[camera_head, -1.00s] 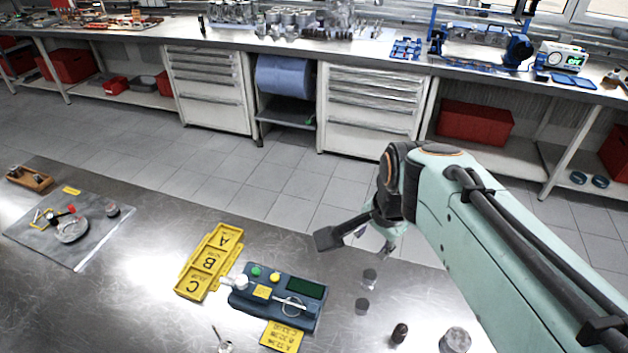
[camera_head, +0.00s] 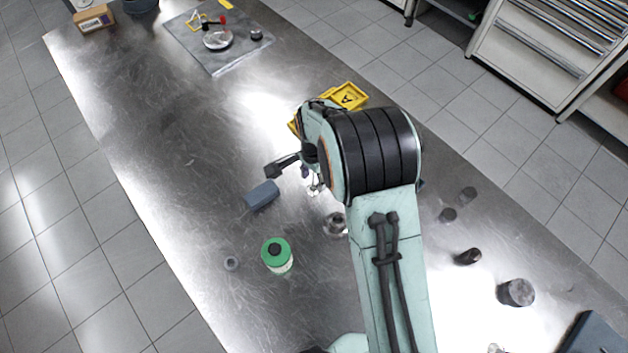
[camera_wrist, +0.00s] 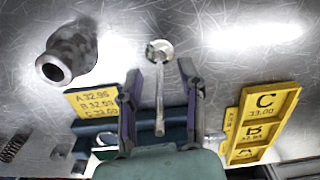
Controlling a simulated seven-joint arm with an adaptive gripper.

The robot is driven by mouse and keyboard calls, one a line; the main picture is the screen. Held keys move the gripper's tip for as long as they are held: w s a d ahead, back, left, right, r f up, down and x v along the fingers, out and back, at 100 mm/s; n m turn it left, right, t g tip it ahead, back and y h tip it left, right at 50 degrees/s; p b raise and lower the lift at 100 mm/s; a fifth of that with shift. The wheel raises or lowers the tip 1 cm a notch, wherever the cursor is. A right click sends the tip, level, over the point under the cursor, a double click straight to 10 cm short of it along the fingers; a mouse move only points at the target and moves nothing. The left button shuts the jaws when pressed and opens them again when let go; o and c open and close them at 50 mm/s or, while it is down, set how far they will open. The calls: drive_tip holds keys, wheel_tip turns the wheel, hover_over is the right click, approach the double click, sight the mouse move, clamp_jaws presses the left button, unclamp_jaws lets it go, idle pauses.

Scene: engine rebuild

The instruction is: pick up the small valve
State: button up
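The small valve (camera_wrist: 160,88) is silver, with a round disc head and a thin stem. In the wrist view it lies in the middle, head toward the top of the picture and stem running down between my fingers. My gripper (camera_wrist: 159,72) is open, one finger on each side of the stem, with gaps showing on both sides. Whether the valve is level with the fingertips or below them, I cannot tell. In the head view my gripper (camera_head: 314,184) is low over the bench, partly hidden by my arm, and the valve cannot be made out clearly.
A yellow size plate (camera_wrist: 95,101), a dark gauge box (camera_wrist: 175,134) and a yellow A-B-C tray (camera_wrist: 262,118) are close by. A green-topped bottle (camera_head: 277,254) and a blue-grey block (camera_head: 262,195) are on the bench.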

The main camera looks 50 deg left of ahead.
drive_tip(key=shift+f, duration=0.3)
drive_tip(key=shift+c, duration=0.3)
clamp_jaws()
drive_tip(key=shift+r, duration=0.1)
